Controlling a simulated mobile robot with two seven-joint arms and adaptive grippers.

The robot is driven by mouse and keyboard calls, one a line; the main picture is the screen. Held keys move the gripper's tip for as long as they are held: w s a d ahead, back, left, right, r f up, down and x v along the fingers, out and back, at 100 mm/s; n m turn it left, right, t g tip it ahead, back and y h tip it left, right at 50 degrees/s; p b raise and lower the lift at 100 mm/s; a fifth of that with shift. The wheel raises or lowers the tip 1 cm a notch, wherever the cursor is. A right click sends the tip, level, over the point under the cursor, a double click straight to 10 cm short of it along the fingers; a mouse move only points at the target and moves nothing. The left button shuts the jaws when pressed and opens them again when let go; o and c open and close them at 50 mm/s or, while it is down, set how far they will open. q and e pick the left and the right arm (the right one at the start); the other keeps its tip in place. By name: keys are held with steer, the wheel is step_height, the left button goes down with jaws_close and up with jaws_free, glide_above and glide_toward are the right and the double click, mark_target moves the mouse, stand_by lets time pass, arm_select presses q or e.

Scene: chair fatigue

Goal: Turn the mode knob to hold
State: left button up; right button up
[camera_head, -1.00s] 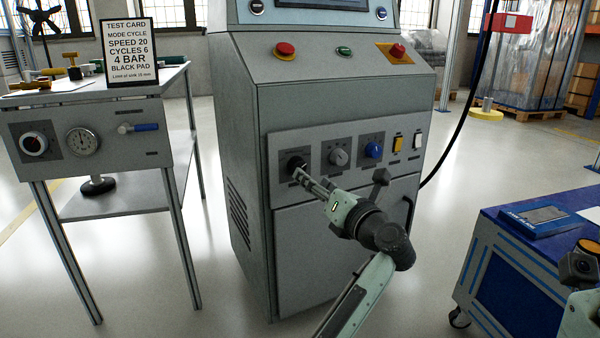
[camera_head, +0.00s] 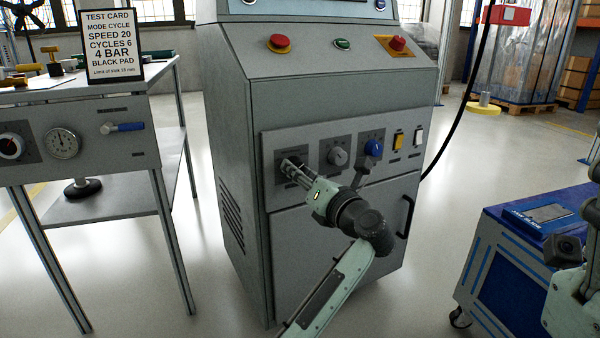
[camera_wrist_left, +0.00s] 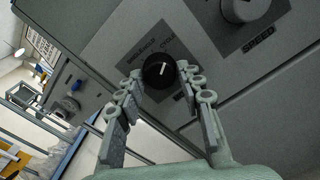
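The mode knob (camera_wrist_left: 158,72) is black and round with a white line, on a dark square plate. In the left wrist view the line points up and slightly right, towards the word CYCLE; other lettering sits left of it. My left gripper (camera_wrist_left: 162,74) is open, one finger on each side of the knob, with the knob between or just beyond the tips. I cannot tell whether they touch it. In the head view my left gripper (camera_head: 290,164) is at the leftmost knob plate and hides most of the knob. My right gripper's fingers are not visible.
Right of it on the panel are a grey speed knob (camera_head: 338,156), a blue knob (camera_head: 373,148) and yellow (camera_head: 398,140) and white (camera_head: 418,136) switches. A test card (camera_head: 111,46) stands on the left bench. A blue cart (camera_head: 505,275) stands at right.

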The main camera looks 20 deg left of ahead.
arm_select(q)
steer(key=c, duration=0.6)
steer(key=shift+n, duration=0.4)
steer(key=shift+w+n, duration=0.1)
steer(key=shift+n, duration=3.3)
steer(key=o, duration=1.1)
